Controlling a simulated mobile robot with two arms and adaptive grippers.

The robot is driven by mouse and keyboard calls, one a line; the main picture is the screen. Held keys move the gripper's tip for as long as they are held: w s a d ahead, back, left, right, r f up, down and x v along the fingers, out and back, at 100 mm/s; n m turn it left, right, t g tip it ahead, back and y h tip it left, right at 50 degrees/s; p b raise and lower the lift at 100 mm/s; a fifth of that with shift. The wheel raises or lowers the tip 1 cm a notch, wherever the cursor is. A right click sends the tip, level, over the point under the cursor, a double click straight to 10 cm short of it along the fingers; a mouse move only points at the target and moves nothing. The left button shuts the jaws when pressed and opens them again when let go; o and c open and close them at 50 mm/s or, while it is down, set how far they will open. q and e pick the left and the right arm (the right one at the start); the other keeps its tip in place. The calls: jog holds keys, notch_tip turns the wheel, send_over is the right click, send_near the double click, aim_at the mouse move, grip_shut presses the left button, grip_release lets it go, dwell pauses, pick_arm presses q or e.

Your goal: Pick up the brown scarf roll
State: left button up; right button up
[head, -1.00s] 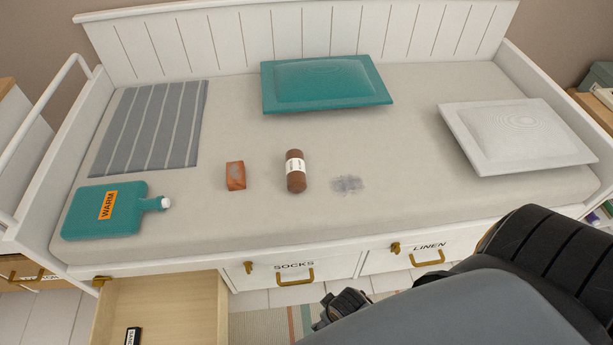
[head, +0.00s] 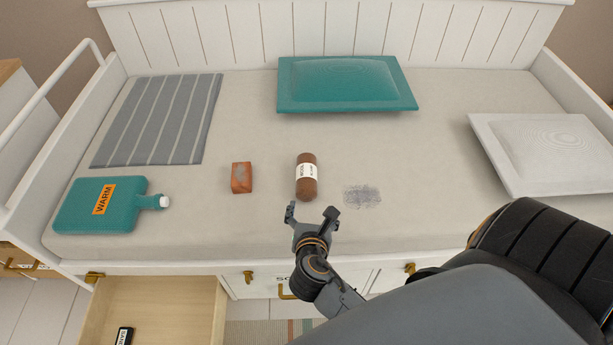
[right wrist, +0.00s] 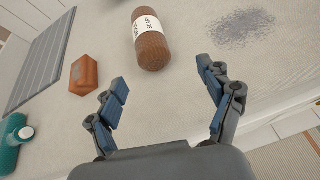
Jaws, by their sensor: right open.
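The brown scarf roll (head: 306,186) lies on the daybed mattress, with a white printed label around its middle. It also shows in the right wrist view (right wrist: 153,54), beyond the fingertips and a little left of the middle between them. My right gripper (head: 311,211) is open and empty, just in front of the roll's near end and apart from it. Its two spread fingers show in the right wrist view (right wrist: 166,80). My left gripper is in neither view.
An orange-brown block (head: 241,177) lies left of the roll. A grey smudge (head: 362,196) is to its right. A teal hot-water bottle (head: 102,204), striped cloth (head: 160,120), teal cushion (head: 345,84) and white cushion (head: 545,150) lie around. An open drawer (head: 205,315) juts out in front.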

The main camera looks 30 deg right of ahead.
aim_at(308, 193)
jog(key=shift+w+a+r+n, duration=0.15)
jog(key=shift+w+n, duration=0.25)
jog(key=shift+n, duration=0.3)
jog(key=shift+w+n+t, duration=0.3)
jog(key=shift+w, duration=0.05)
jog(key=b+x, duration=0.2)
jog(key=x, duration=0.5)
jog(key=shift+f, duration=0.25)
jog(key=shift+w+d+f, duration=0.25)
jog(key=shift+w+d, duration=0.2)
jog(key=shift+w, duration=0.05)
jog(key=b+x, duration=0.1)
jog(key=x, duration=0.1)
jog(key=b+x, duration=0.1)
jog(key=x, duration=0.1)
jog(key=shift+w+f, duration=0.3)
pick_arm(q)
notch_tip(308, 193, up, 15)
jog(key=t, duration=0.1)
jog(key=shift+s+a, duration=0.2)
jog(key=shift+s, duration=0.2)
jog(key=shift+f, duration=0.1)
pick_arm(e)
jog(key=c, duration=1.3)
